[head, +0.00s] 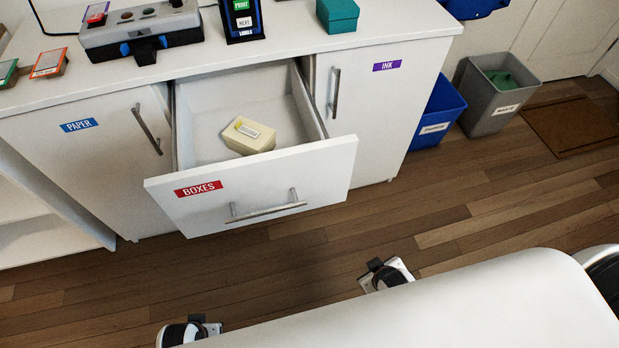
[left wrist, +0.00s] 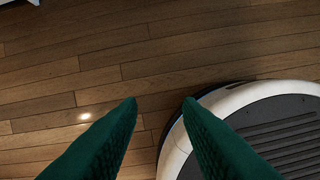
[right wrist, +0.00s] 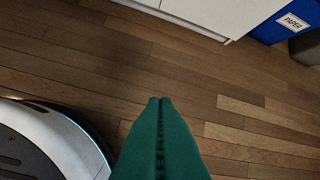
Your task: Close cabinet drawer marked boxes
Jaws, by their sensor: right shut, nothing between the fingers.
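The drawer marked BOXES (head: 310,165) is pulled out of the white cabinet in the head view. Its front has a red label (head: 198,189) and a grey bar handle (head: 265,211). A cream-coloured box (head: 249,137) lies inside the drawer. My left gripper shows in the left wrist view (left wrist: 160,102) with its green fingers apart and nothing between them, over the floor. My right gripper shows in the right wrist view (right wrist: 160,100) with its fingers together, empty, over the floor. Neither gripper touches the drawer.
The PAPER door (head: 75,160) and INK door (head: 375,120) flank the drawer, both closed. A label printer (head: 242,20), a grey device (head: 140,28) and a teal box (head: 338,14) stand on top. A blue bin (head: 437,110) and grey bin (head: 490,105) are at right. Wooden floor in front is clear.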

